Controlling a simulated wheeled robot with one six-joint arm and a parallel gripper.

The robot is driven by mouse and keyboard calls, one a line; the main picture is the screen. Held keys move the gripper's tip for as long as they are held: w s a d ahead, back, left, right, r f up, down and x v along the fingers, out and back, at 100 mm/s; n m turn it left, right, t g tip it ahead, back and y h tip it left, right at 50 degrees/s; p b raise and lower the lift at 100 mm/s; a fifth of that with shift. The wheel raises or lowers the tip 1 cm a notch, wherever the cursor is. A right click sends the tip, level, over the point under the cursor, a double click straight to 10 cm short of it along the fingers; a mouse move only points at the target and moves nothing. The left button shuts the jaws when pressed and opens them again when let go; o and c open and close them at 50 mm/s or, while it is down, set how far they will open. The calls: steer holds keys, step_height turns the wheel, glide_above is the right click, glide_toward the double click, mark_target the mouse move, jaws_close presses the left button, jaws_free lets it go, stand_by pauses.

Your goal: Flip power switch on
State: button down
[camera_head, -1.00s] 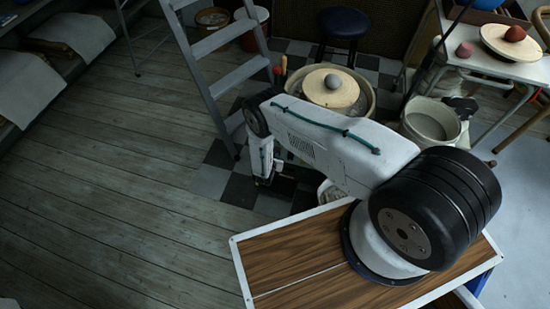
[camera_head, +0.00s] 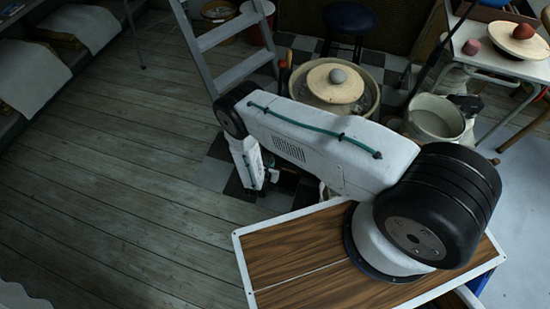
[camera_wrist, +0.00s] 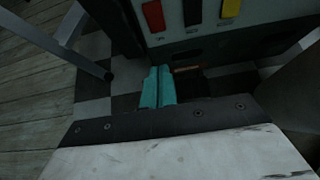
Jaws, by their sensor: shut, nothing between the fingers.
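A grey panel (camera_wrist: 180,50) on the wheel's side carries a red switch (camera_wrist: 153,16), a black switch (camera_wrist: 192,12) and a yellow switch (camera_wrist: 230,9) at the top of the wrist view. Small labels under them are too dim to read. Which one is the power switch, and whether it is on, I cannot tell. My gripper (camera_wrist: 157,88), with teal fingers, is shut and empty below the red switch in that picture, apart from it. In the head view the pottery wheel (camera_head: 364,104) stands behind my arm; its switches are hidden there.
A stepladder (camera_head: 236,70) stands left of the wheel, and its leg (camera_wrist: 85,55) shows at the wrist view's left. A stool (camera_head: 348,20) is behind the wheel, a bucket (camera_head: 437,119) to its right. Open plank floor (camera_head: 110,170) lies left.

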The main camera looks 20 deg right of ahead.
steer(key=shift+s+a+r, duration=0.25)
steer(key=shift+s+a, duration=0.15)
steer(key=shift+s, duration=0.15)
steer(key=shift+s+a+r, duration=0.25)
steer(key=shift+s+a, duration=0.15)
steer(key=shift+s, duration=0.15)
steer(key=shift+d, duration=0.1)
steer(key=s+d+r+m+g+h, duration=0.1)
steer(key=s+d+r+m+h, duration=0.1)
steer(key=s+d+h, duration=0.15)
steer(key=s+d+r+m+g, duration=0.1)
steer(key=d+r+m+g, duration=0.4)
steer(key=r, duration=1.6)
steer(key=s+r+m+g, duration=0.2)
steer(key=r+m+g, duration=0.65)
steer(key=r, duration=1.35)
steer(key=s+d+r+m+t+y, duration=0.1)
steer(key=s+r+m+t+y, duration=0.2)
steer(key=s+r, duration=0.8)
steer(key=s+d+r+m+t+y, duration=0.1)
steer(key=s+r+m+t+y, duration=0.3)
steer(key=r, duration=1.5)
steer(key=s+m+y, duration=0.3)
steer(key=s+m, duration=0.3)
steer(key=s, duration=0.1)
steer(key=shift+r, duration=0.2)
